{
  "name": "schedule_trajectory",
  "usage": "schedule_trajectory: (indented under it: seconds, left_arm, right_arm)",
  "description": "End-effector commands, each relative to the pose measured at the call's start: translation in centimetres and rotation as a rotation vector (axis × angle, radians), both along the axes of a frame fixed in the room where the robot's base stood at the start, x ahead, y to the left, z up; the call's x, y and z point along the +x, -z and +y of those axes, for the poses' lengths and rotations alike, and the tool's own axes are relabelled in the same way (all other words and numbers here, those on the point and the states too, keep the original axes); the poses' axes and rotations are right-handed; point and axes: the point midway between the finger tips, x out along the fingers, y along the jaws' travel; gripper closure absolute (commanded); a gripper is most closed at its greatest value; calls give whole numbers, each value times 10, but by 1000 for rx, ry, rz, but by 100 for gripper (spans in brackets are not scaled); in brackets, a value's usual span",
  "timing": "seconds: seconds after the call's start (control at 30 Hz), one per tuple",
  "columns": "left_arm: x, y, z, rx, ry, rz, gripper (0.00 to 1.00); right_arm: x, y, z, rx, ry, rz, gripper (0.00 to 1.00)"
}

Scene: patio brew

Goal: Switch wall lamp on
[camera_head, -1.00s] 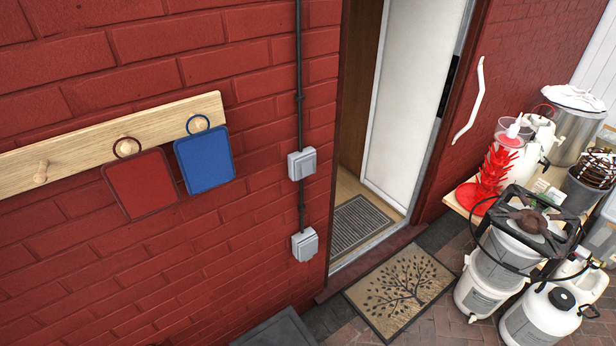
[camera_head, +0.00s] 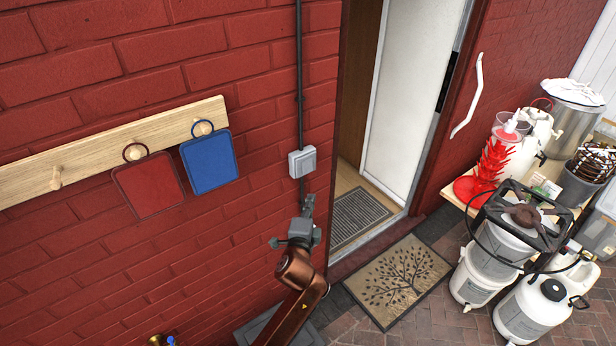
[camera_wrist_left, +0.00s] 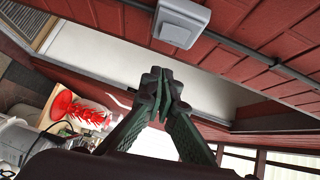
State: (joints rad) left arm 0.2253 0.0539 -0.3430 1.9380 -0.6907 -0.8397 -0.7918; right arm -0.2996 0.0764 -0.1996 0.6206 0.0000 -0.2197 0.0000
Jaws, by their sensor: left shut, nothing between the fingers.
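A grey wall switch box (camera_head: 302,162) is fixed on the red brick wall, on a dark vertical conduit left of the doorway. One switch box shows in the left wrist view (camera_wrist_left: 182,22), above the fingertips in the picture. My left gripper (camera_head: 308,203) is just below the upper box in the head view. Its fingers (camera_wrist_left: 162,88) are shut with nothing between them, and a gap shows between them and the box in the wrist view. My left arm hides the lower switch box. No wall lamp is in view. My right gripper is not in view.
A wooden peg rail (camera_head: 95,160) with a red board (camera_head: 148,186) and a blue board (camera_head: 209,162) hangs at left. An open doorway with a white door (camera_head: 408,100) is to the right, a doormat (camera_head: 398,282) before it. Brewing gear crowds the far right.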

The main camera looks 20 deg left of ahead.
Motion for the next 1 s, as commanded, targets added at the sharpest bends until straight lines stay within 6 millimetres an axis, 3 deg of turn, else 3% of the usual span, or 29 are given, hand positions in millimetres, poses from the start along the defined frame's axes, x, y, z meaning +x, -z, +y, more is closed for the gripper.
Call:
schedule_trajectory:
  seconds: [0.3,0.47,0.93,1.0]
  left_arm:
    - [0,0,0,0,0,0,100]
    - [11,1,1,0,0,1,100]
    - [101,9,12,-1,0,2,100]
    - [108,10,22,0,-2,3,100]
  right_arm:
    - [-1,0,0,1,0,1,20]
    - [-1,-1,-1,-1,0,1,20]
    - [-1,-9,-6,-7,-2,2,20]
    - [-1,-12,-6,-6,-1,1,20]
